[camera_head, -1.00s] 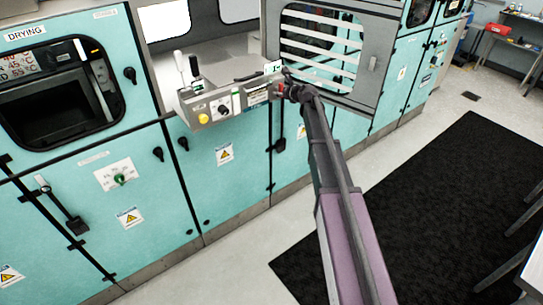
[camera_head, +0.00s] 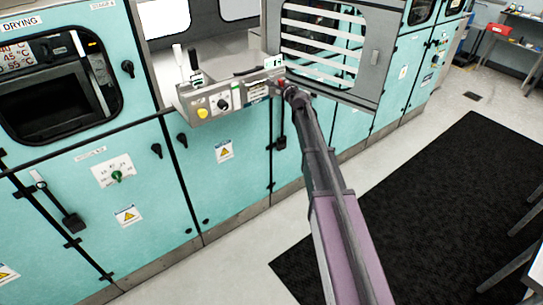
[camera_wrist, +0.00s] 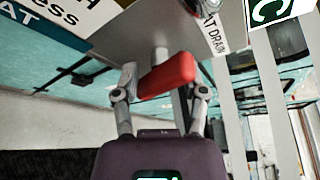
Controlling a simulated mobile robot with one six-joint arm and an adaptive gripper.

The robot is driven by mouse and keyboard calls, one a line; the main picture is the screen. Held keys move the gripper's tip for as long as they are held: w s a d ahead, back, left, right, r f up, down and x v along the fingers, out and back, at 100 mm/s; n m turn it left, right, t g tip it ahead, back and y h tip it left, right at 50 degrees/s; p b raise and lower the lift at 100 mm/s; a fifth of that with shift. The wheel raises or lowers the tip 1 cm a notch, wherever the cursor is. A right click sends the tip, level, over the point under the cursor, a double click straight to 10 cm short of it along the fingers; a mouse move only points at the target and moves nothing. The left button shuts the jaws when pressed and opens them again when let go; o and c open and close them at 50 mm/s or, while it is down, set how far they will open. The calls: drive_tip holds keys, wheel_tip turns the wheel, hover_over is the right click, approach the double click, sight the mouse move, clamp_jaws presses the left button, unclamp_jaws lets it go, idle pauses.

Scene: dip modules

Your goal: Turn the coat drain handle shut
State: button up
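The red coat drain handle (camera_wrist: 168,75) shows in the wrist view between the two fingers of my gripper (camera_wrist: 163,85), tilted up to the right on a pale stem. A small tag ending "AT DRAIN" (camera_wrist: 214,33) is just right of it. The fingers stand apart on either side of the handle; I cannot tell whether they touch it. In the head view my gripper (camera_head: 285,88) is at the right end of the grey control box (camera_head: 228,98). Only a bit of red shows there, and my gripper and arm hide most of the handle.
A slatted grey door (camera_head: 375,60) stands right of my gripper. Teal cabinets line the wall.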

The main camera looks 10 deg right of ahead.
drive_tip(key=shift+n+t+b, duration=0.3)
drive_tip(key=shift+n+b, duration=0.25)
drive_tip(key=shift+n, duration=0.25)
drive_tip(key=shift+n+t+b, duration=0.8)
drive_tip(key=shift+n+b, duration=0.4)
drive_tip(key=shift+n, duration=0.6)
drive_tip(key=s+d, duration=0.2)
drive_tip(key=s, duration=1.2)
drive_tip(key=s+a+f+n+g+y, duration=0.2)
drive_tip(key=s+a+f+n+g, duration=0.2)
drive_tip(key=s+f+n, duration=0.1)
drive_tip(key=s+a+f+n+g+y, duration=0.2)
drive_tip(key=s+a+f+n+g, duration=0.3)
drive_tip(key=s+n, duration=0.3)
drive_tip(key=shift+s+a+f, duration=0.15)
drive_tip(key=shift+s+f, duration=0.15)
drive_tip(key=shift+s, duration=0.35)
